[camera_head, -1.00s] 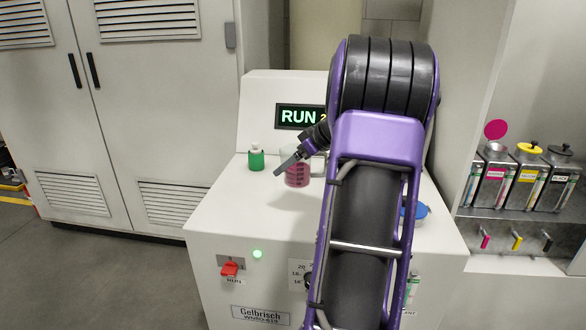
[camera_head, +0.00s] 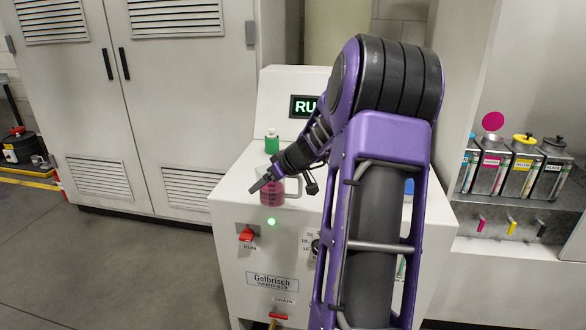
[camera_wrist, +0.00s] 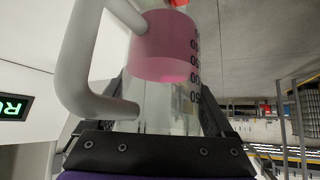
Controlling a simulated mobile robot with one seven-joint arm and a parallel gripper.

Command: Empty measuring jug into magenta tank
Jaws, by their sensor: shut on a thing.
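The clear measuring jug (camera_head: 272,196) with pink-magenta liquid and a white handle is at the left front part of the white machine's top. My gripper (camera_head: 262,183) is shut on the jug. The wrist view shows the jug (camera_wrist: 165,45) close up, with dark scale marks and both fingers beside its clear wall. In the head view the jug looks about upright; I cannot tell how far it is above the surface.
The yellow tank (camera_head: 521,170) and black tank (camera_head: 550,175) stand right of the magenta one, with small coloured taps below. My arm hides the machine's right part.

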